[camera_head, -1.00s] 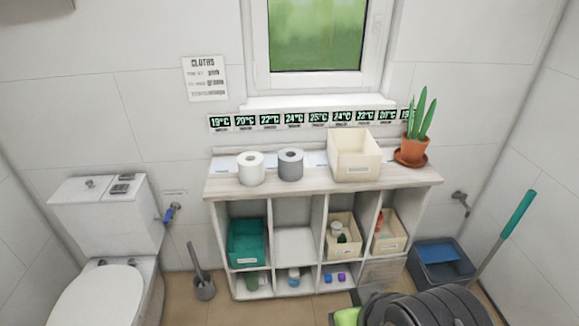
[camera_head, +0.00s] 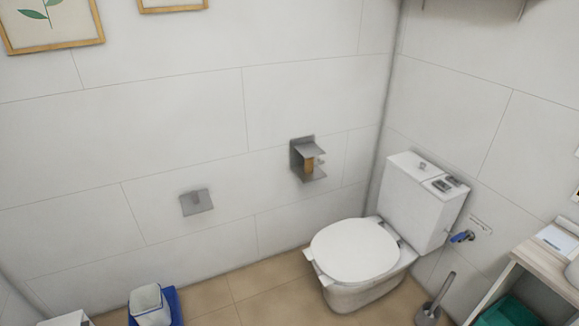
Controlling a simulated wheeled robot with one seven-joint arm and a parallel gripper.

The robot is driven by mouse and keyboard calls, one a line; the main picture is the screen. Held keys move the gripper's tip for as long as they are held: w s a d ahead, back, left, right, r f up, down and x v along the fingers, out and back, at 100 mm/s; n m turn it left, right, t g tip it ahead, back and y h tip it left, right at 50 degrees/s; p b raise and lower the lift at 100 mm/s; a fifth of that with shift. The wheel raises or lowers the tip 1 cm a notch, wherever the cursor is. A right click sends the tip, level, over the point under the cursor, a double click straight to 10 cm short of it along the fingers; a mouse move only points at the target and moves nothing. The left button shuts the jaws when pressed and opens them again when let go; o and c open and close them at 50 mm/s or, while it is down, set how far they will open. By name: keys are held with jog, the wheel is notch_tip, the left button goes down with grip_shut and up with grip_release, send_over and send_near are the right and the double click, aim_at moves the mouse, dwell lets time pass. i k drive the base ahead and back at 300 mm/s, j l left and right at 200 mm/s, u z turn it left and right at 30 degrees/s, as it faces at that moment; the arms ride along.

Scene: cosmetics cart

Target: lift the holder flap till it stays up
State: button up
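Two grey metal fixtures are on the wall left of the toilet. The right one is a holder (camera_head: 308,160) with a plate sticking out at its top, a brown tube-like piece inside and a lower ledge. The left one is a smaller holder (camera_head: 197,203), lower on the wall, with a flat grey plate and a small knob-like part above it. Whether that plate is a hanging flap is too small to tell. My gripper is not in view.
A white toilet (camera_head: 355,250) stands right of the holders, with a brush (camera_head: 433,300) beside it. A blue tray (camera_head: 172,305) with a white bin (camera_head: 149,303) is on the floor at lower left. A shelf unit (camera_head: 540,258) is at the right edge. Floor between is clear.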

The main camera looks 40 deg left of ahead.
aim_at(310, 150)
jog(key=u, duration=1.4)
jog(key=i+j, duration=0.2)
jog(key=i, duration=0.45)
jog(key=i+j, duration=0.2)
jog(key=i, duration=0.45)
jog(key=i+j+u, duration=0.1)
jog(key=i, duration=0.55)
jog(key=i+j, duration=0.25)
jog(key=i, duration=0.4)
